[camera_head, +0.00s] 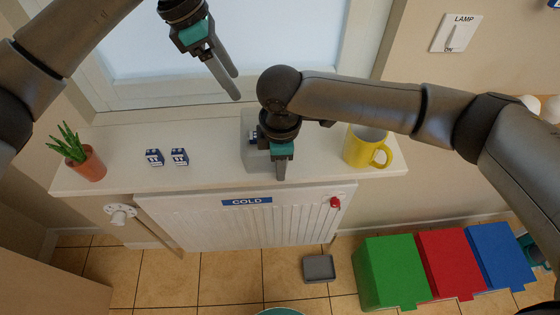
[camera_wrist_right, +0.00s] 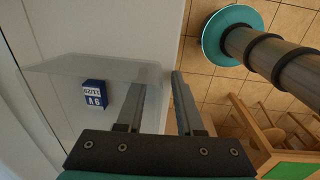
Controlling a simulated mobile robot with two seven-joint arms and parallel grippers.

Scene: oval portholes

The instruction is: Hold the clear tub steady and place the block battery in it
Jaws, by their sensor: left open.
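The clear tub (camera_head: 258,163) stands on the sill, faint and see-through. It shows as a pale see-through shape in the right wrist view (camera_wrist_right: 60,68). A blue and white block battery (camera_wrist_right: 95,93) shows within the tub's outline. Two more block batteries, one (camera_head: 154,158) and another (camera_head: 180,157), stand side by side on the sill at the left. My right gripper (camera_head: 281,175) is at the tub's right front side, its fingers (camera_wrist_right: 164,88) apart around the tub's near wall. My left gripper (camera_head: 237,87) is open and empty, raised in front of the window.
A potted plant (camera_head: 88,165) stands at the sill's left end and a yellow mug (camera_head: 359,148) right of the tub. The sill (camera_head: 215,165) is clear between the batteries and the tub. A radiator (camera_head: 250,222) is below; green, red and blue boxes are on the floor.

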